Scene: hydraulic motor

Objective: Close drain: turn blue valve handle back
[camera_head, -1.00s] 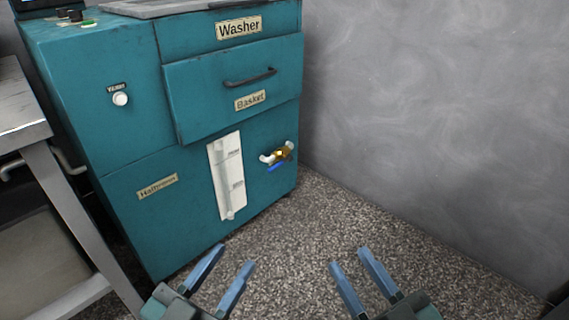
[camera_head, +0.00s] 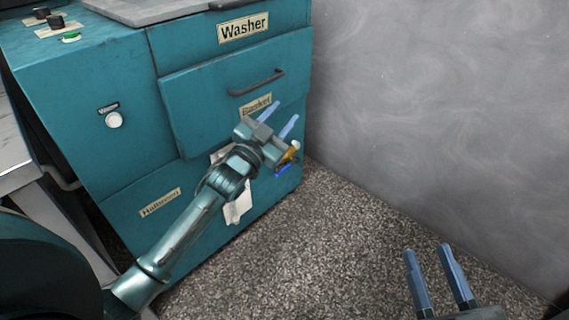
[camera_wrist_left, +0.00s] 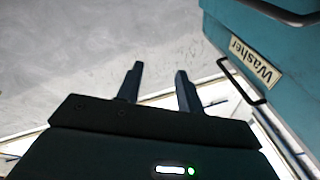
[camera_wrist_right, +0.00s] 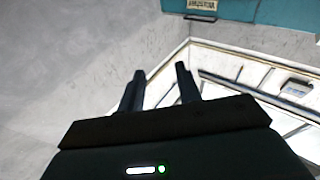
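The blue valve handle (camera_head: 282,169) sits under the brass drain valve (camera_head: 291,155) on the lower right of the teal washer front, in the head view. My left arm and gripper hide part of the valve. My left gripper (camera_head: 278,119) is open and empty, up and slightly left of the handle, with its fingers pointing up and right. Its open fingers also show in the left wrist view (camera_wrist_left: 158,85). My right gripper (camera_head: 434,268) is open and empty over the floor at the lower right. It also shows open in the right wrist view (camera_wrist_right: 158,85).
The washer (camera_head: 85,90) has a basket drawer with a dark handle (camera_head: 257,82) just above my left gripper. A white gauge panel (camera_head: 240,207) is partly behind my left arm. A grey wall (camera_head: 430,110) stands at the right. The speckled floor (camera_head: 330,240) is clear.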

